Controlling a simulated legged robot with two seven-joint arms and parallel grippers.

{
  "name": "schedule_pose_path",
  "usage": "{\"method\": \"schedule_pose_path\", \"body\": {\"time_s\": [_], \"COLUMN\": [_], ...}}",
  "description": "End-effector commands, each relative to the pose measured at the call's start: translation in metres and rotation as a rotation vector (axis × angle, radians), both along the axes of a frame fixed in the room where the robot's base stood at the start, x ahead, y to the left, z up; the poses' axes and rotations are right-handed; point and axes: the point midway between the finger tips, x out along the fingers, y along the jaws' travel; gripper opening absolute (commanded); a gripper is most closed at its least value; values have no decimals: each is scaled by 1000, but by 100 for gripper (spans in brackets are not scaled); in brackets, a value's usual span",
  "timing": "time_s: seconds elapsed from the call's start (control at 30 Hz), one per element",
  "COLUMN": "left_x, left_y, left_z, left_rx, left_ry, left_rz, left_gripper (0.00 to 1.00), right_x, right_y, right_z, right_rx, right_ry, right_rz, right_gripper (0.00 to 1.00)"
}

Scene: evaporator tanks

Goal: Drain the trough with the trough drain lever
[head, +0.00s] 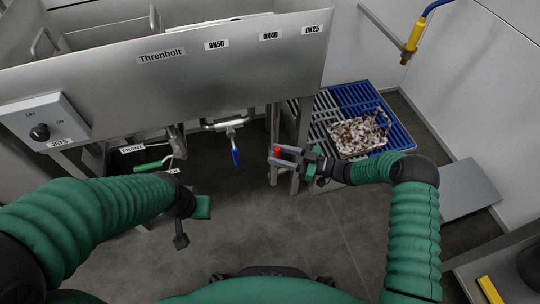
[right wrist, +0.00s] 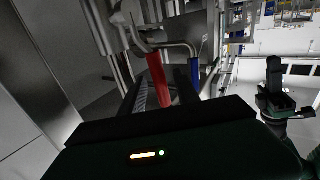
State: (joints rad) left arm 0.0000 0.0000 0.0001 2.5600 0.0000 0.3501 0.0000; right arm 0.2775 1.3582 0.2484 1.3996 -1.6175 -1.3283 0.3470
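The steel trough (head: 160,75), marked "Threnholt", fills the upper left of the head view. Below it are a green lever (head: 153,164), a blue lever (head: 235,156) and a red lever (head: 276,150). I cannot tell from labels which is the trough drain lever. My right gripper (head: 276,157) is at the red lever, beside a trough leg. In the right wrist view the red lever (right wrist: 158,80) lies between the parted fingers, and the blue lever (right wrist: 195,73) is just right of them. Whether a finger touches red is unclear. My left gripper (head: 181,240) hangs low; its fingers are unclear.
A switch box (head: 43,125) is on the trough's front left. A yellow-handled hose (head: 412,40) hangs at the wall. The floor in front is clear.

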Motion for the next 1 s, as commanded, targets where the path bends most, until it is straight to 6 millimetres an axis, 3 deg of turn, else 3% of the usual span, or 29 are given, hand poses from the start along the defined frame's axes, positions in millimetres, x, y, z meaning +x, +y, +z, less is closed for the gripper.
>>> {"method": "schedule_pose_path", "body": {"time_s": [0.2,0.47,0.77,1.0], "left_x": [0,0,0,0], "left_y": [0,0,0,0], "left_z": [-12,-11,-11,-11], "left_rx": [0,0,0,0], "left_ry": [0,0,0,0], "left_rz": [0,0,0,0], "left_gripper": [0,0,0,0], "right_x": [8,9,8,9], "right_y": [28,30,30,30], "right_z": [-1,1,0,0], "right_rx": [-1,0,-1,-1], "right_ry": [-1,-1,0,-1], "right_rz": [1,0,0,-1], "right_gripper": [38,38,1,0]}}
